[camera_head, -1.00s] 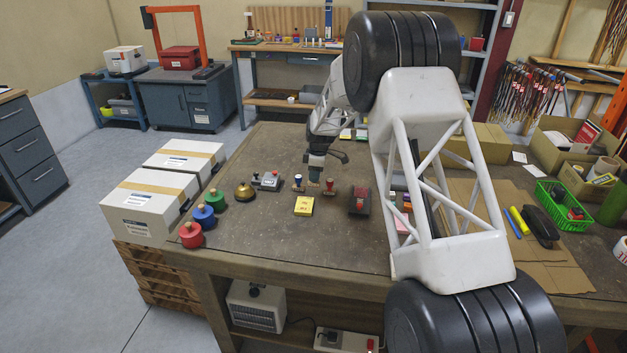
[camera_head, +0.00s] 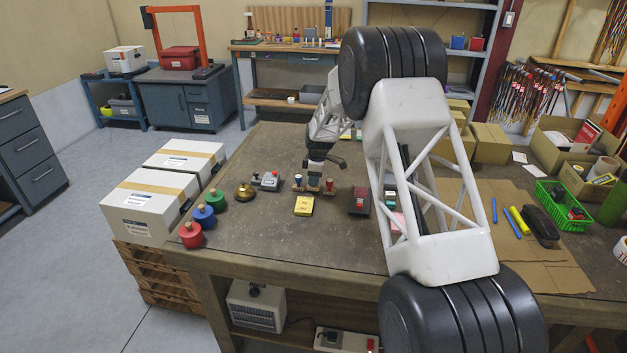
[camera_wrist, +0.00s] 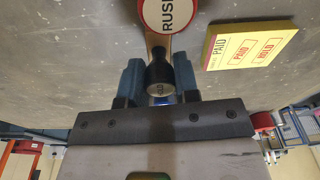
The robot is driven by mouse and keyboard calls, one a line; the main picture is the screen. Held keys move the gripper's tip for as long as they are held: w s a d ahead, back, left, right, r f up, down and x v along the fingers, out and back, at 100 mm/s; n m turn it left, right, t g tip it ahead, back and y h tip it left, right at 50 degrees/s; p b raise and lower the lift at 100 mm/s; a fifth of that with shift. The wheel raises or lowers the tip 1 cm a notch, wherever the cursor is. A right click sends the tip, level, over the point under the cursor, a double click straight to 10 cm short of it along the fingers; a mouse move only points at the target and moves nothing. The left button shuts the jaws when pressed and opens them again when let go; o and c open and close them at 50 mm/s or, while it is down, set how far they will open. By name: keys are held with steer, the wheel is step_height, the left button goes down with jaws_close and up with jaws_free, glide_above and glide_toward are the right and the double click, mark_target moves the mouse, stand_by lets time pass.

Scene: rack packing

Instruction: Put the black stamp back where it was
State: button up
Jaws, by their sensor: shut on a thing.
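In the wrist view, the black stamp (camera_wrist: 159,72) has a rounded black handle end and a tan part behind it. My gripper (camera_wrist: 160,80) has its two blue-grey fingers on either side of the black end, shut on it. In the head view, my gripper (camera_head: 315,182) is low over the bench, between two small stamps. The held stamp is mostly hidden there, and I cannot tell whether it touches the bench.
A blue-topped stamp (camera_head: 298,183) is left of my gripper and a red-handled stamp (camera_head: 329,187) right. A yellow pad (camera_head: 304,206) lies in front. A dark block with a red top (camera_head: 360,201) stands right. The bench front (camera_head: 285,245) is clear.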

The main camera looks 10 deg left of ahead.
steer(key=shift+f, duration=0.3)
steer(key=o, duration=0.8)
steer(key=shift+r, duration=0.15)
steer(key=shift+w+d+r, duration=0.1)
steer(key=shift+d+r, duration=0.15)
steer(key=shift+r, duration=1.75)
steer(key=shift+d+r, duration=0.2)
steer(key=shift+r, duration=1.75)
steer(key=shift+w+d+r, duration=0.1)
steer(key=shift+d+r, duration=0.15)
steer(key=shift+r, duration=1.75)
steer(key=shift+s, duration=0.1)
